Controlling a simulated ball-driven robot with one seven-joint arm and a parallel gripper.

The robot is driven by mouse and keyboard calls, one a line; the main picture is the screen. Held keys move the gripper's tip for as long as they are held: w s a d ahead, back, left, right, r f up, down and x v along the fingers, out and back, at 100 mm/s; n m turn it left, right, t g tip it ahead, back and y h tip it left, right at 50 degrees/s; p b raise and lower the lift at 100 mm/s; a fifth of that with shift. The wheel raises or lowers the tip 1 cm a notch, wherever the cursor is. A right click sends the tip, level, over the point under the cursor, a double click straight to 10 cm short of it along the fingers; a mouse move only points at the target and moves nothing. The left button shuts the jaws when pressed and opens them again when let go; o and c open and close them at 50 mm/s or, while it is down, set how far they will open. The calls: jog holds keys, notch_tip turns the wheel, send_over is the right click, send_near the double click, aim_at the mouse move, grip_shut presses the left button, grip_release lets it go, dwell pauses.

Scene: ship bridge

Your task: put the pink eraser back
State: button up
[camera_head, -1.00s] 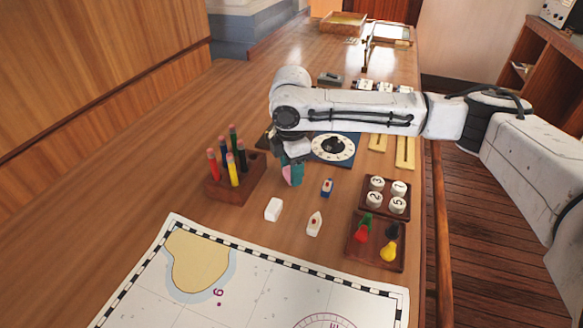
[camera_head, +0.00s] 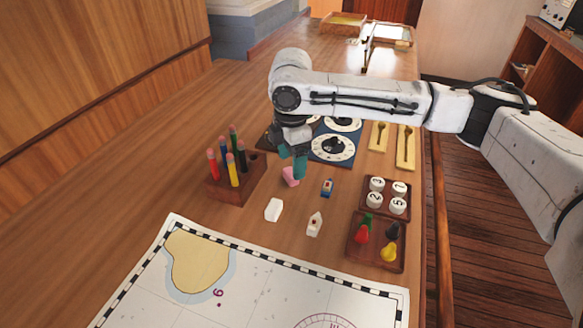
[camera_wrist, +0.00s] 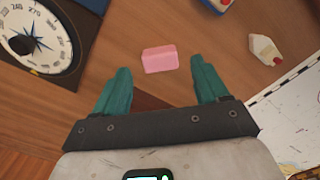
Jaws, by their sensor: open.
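The pink eraser (camera_head: 290,177) lies on the wooden desk, right of the pencil block. In the wrist view the eraser (camera_wrist: 160,59) shows whole, a little beyond the fingertips and between their lines. My gripper (camera_head: 293,163) has teal fingers and hangs just above the eraser in the head view. In the wrist view my gripper (camera_wrist: 160,76) is open, its two fingers wide apart with nothing between them. Whether a fingertip touches the eraser cannot be told.
Near the eraser are a pencil block (camera_head: 236,187), a white block (camera_head: 273,209), a small blue-and-red piece (camera_head: 327,187) and a white boat-shaped piece (camera_head: 314,224). Dial panels (camera_head: 334,148) lie behind. Trays with number discs (camera_head: 376,184) and coloured pieces (camera_head: 362,233) stand right, a chart (camera_head: 255,280) in front.

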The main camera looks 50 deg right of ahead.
aim_at(291, 172)
notch_tip(291, 172, up, 9)
jog(key=shift+f, duration=0.15)
dwell(0.7)
